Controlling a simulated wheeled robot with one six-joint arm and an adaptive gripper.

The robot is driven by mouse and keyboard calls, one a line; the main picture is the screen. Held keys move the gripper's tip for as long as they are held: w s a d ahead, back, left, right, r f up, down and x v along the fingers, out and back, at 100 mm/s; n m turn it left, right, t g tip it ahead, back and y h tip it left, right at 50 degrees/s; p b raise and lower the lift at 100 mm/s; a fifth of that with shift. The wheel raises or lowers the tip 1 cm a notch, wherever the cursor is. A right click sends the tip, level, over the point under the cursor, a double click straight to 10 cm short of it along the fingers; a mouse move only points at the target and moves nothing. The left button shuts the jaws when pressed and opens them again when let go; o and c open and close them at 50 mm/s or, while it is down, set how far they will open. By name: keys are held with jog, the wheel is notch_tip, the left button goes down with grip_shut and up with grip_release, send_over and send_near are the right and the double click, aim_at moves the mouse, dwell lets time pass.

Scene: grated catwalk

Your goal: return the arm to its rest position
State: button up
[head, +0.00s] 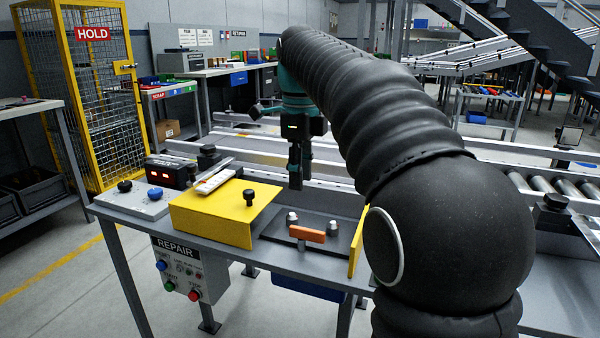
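My gripper (297,180) hangs fingers-down above the back of the grey work table (255,255) in the head view. Its dark fingers look close together, and I see nothing held between them. Whether they are fully shut is too small to tell. My black sleeved arm rises at the right and bends over forward and left to the gripper. Below and in front of the gripper lies a dark plate with an orange bar (307,234) and two pale-topped posts. The gripper is apart from these.
A yellow box (228,222) with a black knob stands left of the gripper. A display with red digits (167,172) and a knob panel (136,199) sit further left. A yellow upright plate (357,244) stands near my arm. Conveyor rollers (540,185) run behind. A yellow cage (95,90) stands back left.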

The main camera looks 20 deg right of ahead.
jog(key=s+f+n+t, duration=0.2)
jog(key=s+f+n, duration=0.7)
jog(key=s+n, duration=0.2)
jog(key=s+f+n+t, duration=0.3)
jog(key=s+f+n, duration=0.6)
jog(key=s+n, duration=0.3)
jog(key=shift+s+f+n+t, duration=0.2)
jog(key=shift+n+t, duration=0.1)
jog(key=shift+n, duration=0.9)
